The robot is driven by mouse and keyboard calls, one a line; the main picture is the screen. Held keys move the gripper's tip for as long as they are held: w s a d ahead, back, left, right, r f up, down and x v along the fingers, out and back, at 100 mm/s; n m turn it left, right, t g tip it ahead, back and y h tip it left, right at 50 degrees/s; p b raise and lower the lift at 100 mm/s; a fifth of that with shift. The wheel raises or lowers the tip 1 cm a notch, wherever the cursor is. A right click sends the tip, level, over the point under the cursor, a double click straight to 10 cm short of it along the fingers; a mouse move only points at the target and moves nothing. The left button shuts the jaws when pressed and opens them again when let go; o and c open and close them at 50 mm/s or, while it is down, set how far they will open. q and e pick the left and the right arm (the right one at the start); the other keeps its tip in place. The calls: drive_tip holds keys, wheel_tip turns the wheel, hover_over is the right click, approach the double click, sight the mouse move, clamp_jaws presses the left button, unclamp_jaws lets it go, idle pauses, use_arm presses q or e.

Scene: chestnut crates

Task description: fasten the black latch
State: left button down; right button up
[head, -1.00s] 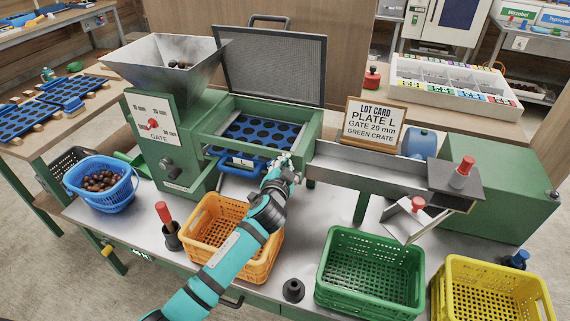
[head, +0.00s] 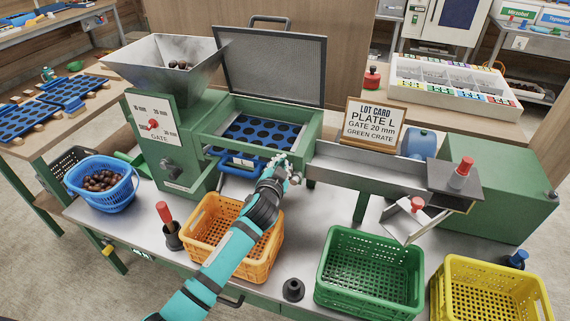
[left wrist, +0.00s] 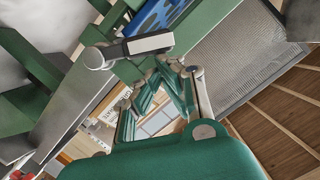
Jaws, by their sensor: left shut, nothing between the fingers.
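A dark bar with a pale grey face and a round metal pivot, which looks like the black latch (left wrist: 150,43), lies across the green frame in the left wrist view, just beyond my fingertips. In the head view I cannot make it out behind my gripper. My left gripper (head: 283,158) is at the front right corner of the open green sieve box (head: 312,133). Its fingers (left wrist: 172,72) are shut and empty; whether they touch the latch I cannot tell. The mesh lid (head: 275,68) stands raised behind the box. My right gripper is not in view.
An orange crate (head: 262,270) stands below my left arm, with green (head: 335,290) and yellow (head: 445,305) crates to the right. A metal chute (head: 365,175) runs right from the box. The lot card (head: 372,122) stands behind it. A hopper (head: 165,65) rises at left.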

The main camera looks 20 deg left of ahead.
use_arm(q)
drive_tip(key=shift+a+f+n+h+p, duration=0.5)
drive_tip(key=shift+a+f+n+h, duration=0.1)
drive_tip(key=shift+a+f+n, duration=0.75)
drive_tip(key=shift+a, duration=0.15)
drive_tip(key=r+p, duration=0.4)
drive_tip(key=shift+w+r, duration=0.2)
drive_tip(key=shift+r, duration=0.05)
drive_tip(key=b+v, duration=0.1)
drive_tip(key=v, duration=0.9)
drive_tip(key=shift+s, duration=0.2)
